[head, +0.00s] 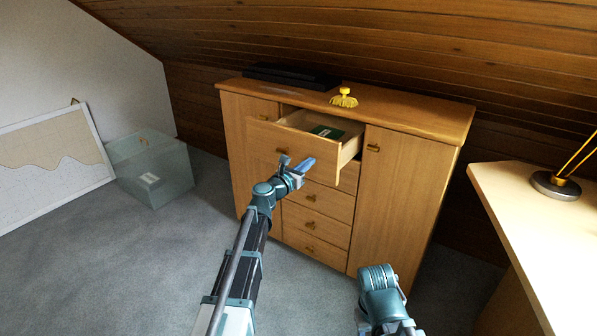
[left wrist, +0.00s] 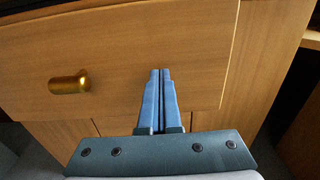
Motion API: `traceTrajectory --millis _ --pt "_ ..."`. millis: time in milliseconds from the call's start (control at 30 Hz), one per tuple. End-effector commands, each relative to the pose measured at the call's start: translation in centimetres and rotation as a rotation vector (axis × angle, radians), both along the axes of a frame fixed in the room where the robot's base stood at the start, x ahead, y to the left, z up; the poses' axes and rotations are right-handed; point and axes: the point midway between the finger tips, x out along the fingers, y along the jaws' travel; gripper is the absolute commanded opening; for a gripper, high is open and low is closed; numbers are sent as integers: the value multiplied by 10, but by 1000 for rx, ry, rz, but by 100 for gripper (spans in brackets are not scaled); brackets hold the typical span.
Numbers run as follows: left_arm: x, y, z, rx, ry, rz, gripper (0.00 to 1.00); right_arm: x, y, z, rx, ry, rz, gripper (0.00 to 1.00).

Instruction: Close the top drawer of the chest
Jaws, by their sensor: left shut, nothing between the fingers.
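The wooden chest (head: 400,200) stands against the panelled wall. Its top drawer (head: 262,140) is pulled out, and a dark green item (head: 328,132) lies inside it. My left gripper (head: 308,163) is shut and empty in front of the drawer front, near its right part. In the left wrist view the blue fingers (left wrist: 161,75) are together and point at the drawer front (left wrist: 120,45), right of its brass knob (left wrist: 69,83). I cannot tell whether they touch it. My right arm shows at the bottom of the head view, but its fingers are not visible.
A yellow brush-like object (head: 344,98) and a flat black case (head: 290,76) lie on the chest top. A desk (head: 530,210) with a lamp base (head: 556,186) stands at the right. A clear box (head: 150,170) and a framed board (head: 50,165) are at the left. The carpet between is clear.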

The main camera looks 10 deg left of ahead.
Motion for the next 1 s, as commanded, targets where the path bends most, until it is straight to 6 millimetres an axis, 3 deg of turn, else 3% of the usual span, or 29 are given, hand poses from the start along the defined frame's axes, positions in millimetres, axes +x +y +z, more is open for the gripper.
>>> traceTrajectory --millis 33,100,500,733,1000 --pt "21 -5 0 0 0 -3 0 0 0 0 0 0 0 50" --pt "40 -12 0 0 0 -2 0 0 0 0 0 0 0 50" --pt "135 -47 0 0 0 0 0 0 0 0 0 0 0 50" --pt "169 -60 0 0 0 0 0 0 0 0 0 0 0 50" --pt "186 -67 0 0 0 1 0 0 0 0 0 0 0 50"
